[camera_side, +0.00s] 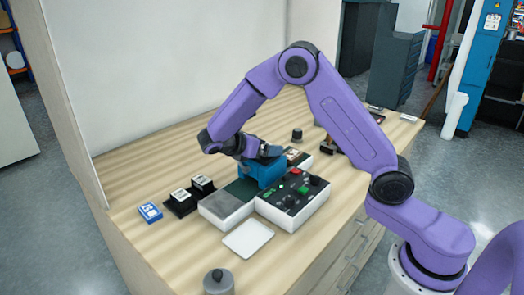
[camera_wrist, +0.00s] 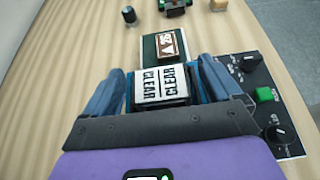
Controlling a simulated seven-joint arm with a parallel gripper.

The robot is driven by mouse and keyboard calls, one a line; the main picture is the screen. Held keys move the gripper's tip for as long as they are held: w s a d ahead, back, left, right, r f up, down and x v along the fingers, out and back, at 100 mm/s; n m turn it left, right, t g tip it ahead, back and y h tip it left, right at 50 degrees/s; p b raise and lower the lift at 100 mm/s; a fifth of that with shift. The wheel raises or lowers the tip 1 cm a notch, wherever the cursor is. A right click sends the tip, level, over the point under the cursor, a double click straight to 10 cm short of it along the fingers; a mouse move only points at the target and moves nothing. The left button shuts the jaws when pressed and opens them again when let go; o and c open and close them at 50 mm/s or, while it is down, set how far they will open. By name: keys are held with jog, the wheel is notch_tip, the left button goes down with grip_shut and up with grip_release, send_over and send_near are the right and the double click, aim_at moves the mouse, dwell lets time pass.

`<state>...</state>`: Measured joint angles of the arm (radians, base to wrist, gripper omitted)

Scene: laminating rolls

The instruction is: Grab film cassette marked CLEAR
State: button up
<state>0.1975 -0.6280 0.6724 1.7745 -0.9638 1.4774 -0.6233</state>
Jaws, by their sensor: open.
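The film cassette marked CLEAR (camera_wrist: 162,83) has a white top label with the word printed twice, once upside down, over a dark body. It lies between the blue sides of my gripper (camera_wrist: 162,70) in the wrist view. My gripper is open; whether either finger touches the cassette is not clear. In the side view my gripper (camera_side: 262,168) is low over the bench machine, pointing down, and I cannot make out the cassette there. A second cassette with a brown label (camera_wrist: 170,44) lies just beyond, on a dark green strip.
The control panel (camera_side: 292,196) with knobs and buttons is close beside my gripper. Two white-labelled blocks (camera_side: 190,190) on black stands and a blue card (camera_side: 150,212) lie left. A white tray (camera_side: 248,238) and grey cylinder (camera_side: 218,281) are in front. Bare wood lies left.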

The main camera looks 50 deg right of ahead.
jog(key=c, duration=1.1)
jog(key=shift+r, duration=0.1)
